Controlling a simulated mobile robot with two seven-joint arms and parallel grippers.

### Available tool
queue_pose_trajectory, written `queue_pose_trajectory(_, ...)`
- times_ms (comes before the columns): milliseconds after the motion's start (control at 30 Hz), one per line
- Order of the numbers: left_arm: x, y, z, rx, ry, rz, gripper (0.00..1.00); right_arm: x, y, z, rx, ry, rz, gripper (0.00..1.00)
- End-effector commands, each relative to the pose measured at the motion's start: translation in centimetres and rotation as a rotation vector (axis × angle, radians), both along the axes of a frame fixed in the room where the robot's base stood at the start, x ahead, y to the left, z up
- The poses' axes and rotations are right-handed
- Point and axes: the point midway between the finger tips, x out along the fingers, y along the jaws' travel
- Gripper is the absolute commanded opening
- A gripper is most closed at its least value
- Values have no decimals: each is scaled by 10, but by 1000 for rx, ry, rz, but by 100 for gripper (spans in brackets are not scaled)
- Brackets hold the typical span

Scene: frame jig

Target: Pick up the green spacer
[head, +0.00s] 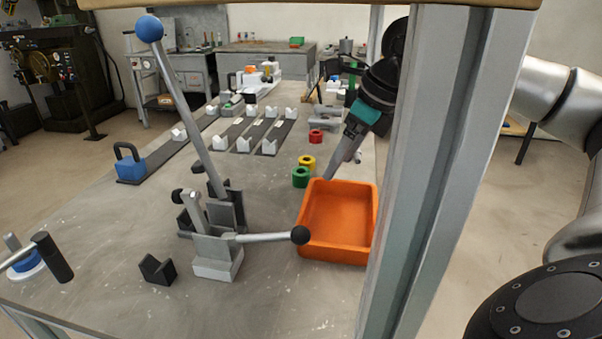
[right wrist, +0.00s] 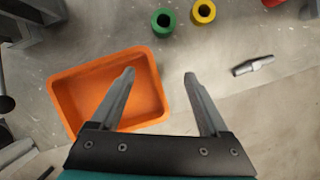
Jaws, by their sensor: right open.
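The green spacer (head: 300,177) is a short ring on the grey table, just behind the orange tray in the head view. It also shows near the top of the right wrist view (right wrist: 163,17). A yellow spacer (head: 307,162) stands close beside it. My right gripper (head: 329,176) is above the table near the tray's back edge, to the right of the green spacer. In the right wrist view its two fingers (right wrist: 160,73) are apart with nothing between them, and the green spacer lies beyond the tips. My left gripper is not in view.
The empty orange tray (head: 345,248) stands in front of the spacers. A red spacer (head: 316,136) is farther back. A grey metal pin (right wrist: 253,65) lies to the right. Toggle clamps with long levers (head: 218,250) stand left. A frame post (head: 425,170) rises at right.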

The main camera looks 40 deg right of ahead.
Motion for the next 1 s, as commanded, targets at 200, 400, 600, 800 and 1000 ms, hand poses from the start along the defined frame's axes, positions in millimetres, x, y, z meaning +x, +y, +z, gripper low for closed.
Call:
queue_pose_trajectory(200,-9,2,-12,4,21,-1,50,18,6,2,5,-4,1,79)
queue_pose_trajectory(400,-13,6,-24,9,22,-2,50,35,11,2,6,-2,1,79)
queue_pose_trajectory(600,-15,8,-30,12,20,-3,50,49,15,1,4,-2,-1,79)
queue_pose_trajectory(800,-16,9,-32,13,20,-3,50,55,16,0,2,0,-1,79)
queue_pose_trajectory(1000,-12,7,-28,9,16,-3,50,63,19,-12,1,1,-1,79)
